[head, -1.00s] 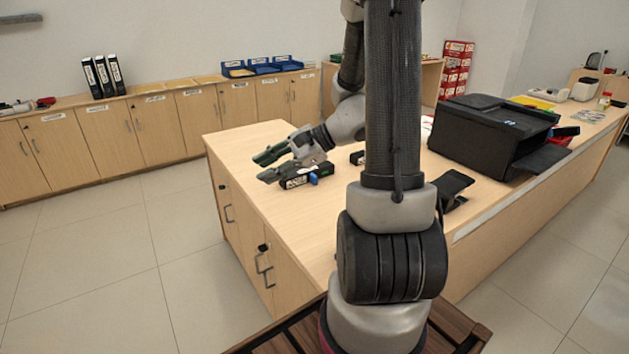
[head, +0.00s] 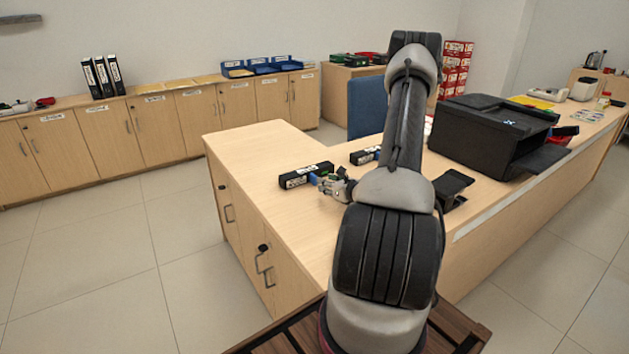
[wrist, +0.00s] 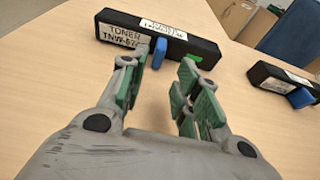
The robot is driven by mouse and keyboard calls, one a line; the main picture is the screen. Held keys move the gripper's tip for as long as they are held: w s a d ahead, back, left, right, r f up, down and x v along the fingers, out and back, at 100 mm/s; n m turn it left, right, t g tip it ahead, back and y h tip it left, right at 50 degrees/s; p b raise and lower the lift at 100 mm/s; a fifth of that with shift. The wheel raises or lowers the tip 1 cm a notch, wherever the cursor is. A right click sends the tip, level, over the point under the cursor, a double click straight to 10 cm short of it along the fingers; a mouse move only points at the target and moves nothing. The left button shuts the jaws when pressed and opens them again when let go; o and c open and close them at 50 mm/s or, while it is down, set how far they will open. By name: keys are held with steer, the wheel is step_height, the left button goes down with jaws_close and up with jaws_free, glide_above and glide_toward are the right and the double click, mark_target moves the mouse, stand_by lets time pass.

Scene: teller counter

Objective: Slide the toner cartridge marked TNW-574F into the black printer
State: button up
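A long black toner cartridge (head: 293,179) lies on the near part of the counter. In the wrist view this cartridge (wrist: 195,45) has a white end label reading "TONER TNW-57…", its last characters unclear, and a blue tab (wrist: 159,53). My gripper (wrist: 162,66) is open, its green-padded fingers pointing at the cartridge. The blue tab shows in the gap between the fingertips; I cannot tell whether they touch. In the head view my gripper (head: 330,185) is at the cartridge's right end. The black printer (head: 478,137) stands farther right on the counter, its front tray out.
A second black cartridge (head: 364,157) with a blue tab lies behind the first; its label is unreadable in the wrist view (wrist: 285,84). A black stand-like device (head: 453,184) sits between my arm and the printer. A blue chair (head: 367,106) is behind the counter. The counter's left part is clear.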

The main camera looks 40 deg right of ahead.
mark_target(317, 187)
steer(key=x, duration=0.7)
steer(key=shift+w+f, duration=0.1)
steer(key=shift+w, duration=0.05)
jaws_close()
